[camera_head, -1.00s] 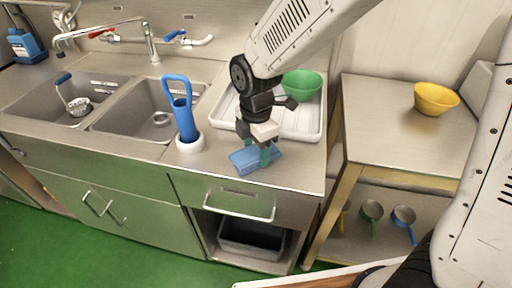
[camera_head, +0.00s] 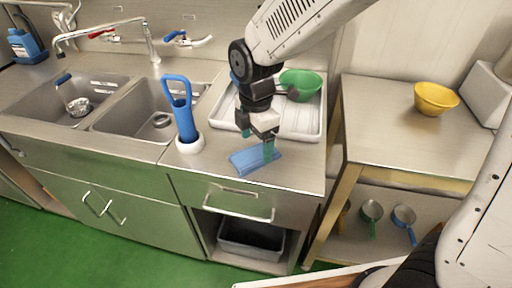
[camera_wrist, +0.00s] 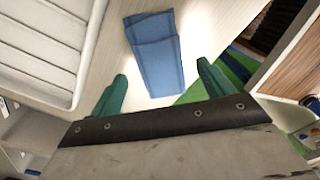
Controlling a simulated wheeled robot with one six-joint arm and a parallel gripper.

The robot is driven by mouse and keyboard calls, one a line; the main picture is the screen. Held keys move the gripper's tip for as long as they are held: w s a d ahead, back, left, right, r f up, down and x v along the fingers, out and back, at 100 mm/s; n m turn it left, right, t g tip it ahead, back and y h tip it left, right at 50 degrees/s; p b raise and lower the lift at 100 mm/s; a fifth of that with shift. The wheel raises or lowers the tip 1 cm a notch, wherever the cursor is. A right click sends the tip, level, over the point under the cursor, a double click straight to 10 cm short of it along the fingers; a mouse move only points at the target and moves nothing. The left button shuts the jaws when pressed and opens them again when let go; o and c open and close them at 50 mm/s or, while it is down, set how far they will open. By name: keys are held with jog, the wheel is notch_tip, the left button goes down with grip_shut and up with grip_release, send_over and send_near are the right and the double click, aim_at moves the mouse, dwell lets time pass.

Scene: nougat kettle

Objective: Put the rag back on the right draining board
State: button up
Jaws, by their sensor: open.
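The rag (camera_head: 250,160) is a folded blue cloth. It lies flat on the right draining board (camera_head: 212,173), near the front edge and in front of the white tray. In the wrist view the rag (camera_wrist: 155,52) lies on the pale surface beyond the fingertips, roughly in line with the gap between them. My gripper (camera_head: 257,148) is above the rag's right part, with green fingers apart. In the wrist view my gripper (camera_wrist: 160,90) is open, with nothing between its fingers. In the head view I cannot tell whether a fingertip touches the rag.
A white draining tray (camera_head: 312,122) with a green bowl (camera_head: 301,84) stands behind the rag. A blue-handled brush in a white holder (camera_head: 190,145) stands to the left, beside the sinks. A side table (camera_head: 400,140) with a yellow bowl (camera_head: 436,99) is on the right.

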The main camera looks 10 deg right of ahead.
aim_at(257, 153)
notch_tip(257, 153, up, 9)
dwell(0.3)
jog(key=s+d+r+m, duration=0.2)
jog(key=s+d+m, duration=0.7)
jog(key=d+m, duration=0.1)
jog(key=s+d+r+m+t, duration=0.1)
jog(key=s+d+r+m, duration=0.1)
jog(key=s+d+m, duration=0.8)
jog(key=shift+s+d+m, duration=0.25)
jog(key=shift+d+m, duration=0.1)
jog(key=shift+m, duration=1.15)
